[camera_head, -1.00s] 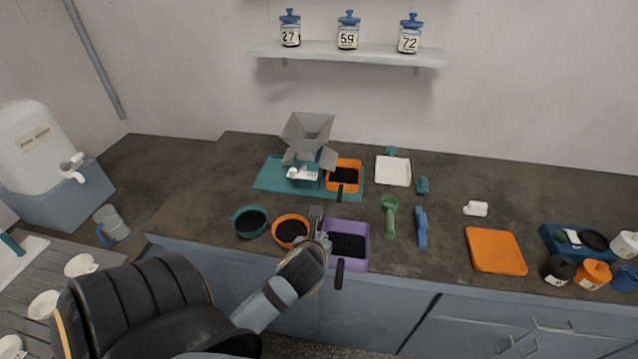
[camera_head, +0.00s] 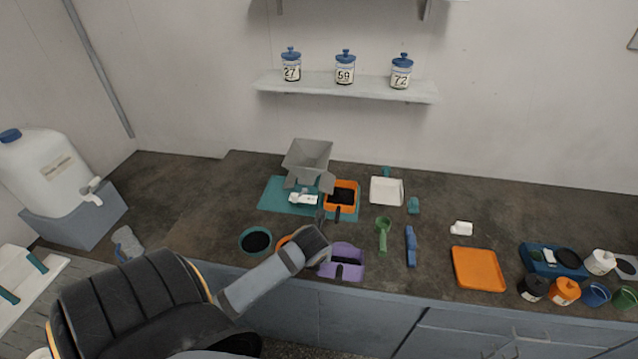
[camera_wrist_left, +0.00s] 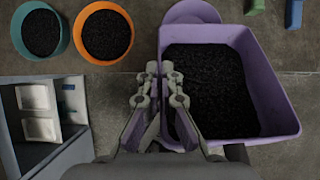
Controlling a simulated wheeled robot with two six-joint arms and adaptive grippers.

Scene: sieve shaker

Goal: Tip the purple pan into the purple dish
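The purple pan (camera_head: 357,272), filled with dark grains, is at the front edge of the counter. In the left wrist view the pan (camera_wrist_left: 270,80) fills the right side. A rounded purple edge, apparently the purple dish (camera_wrist_left: 192,11), shows behind the pan's far side; the rest is hidden. My left gripper (camera_head: 314,238) is at the pan's left side. In the left wrist view its fingers (camera_wrist_left: 160,72) stand close together, one on each side of the pan's left wall, and look shut on it. The contact itself is hard to see. My right gripper is not in view.
A teal bowl (camera_head: 241,241) and an orange bowl (camera_wrist_left: 83,50) of dark grains stand left of the pan. Behind are an orange pan (camera_head: 327,196) and a grey hopper (camera_head: 308,158). A green scoop (camera_head: 383,238) and blue tool (camera_head: 410,247) lie right; bare counter separates them from an orange tray (camera_head: 478,268).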

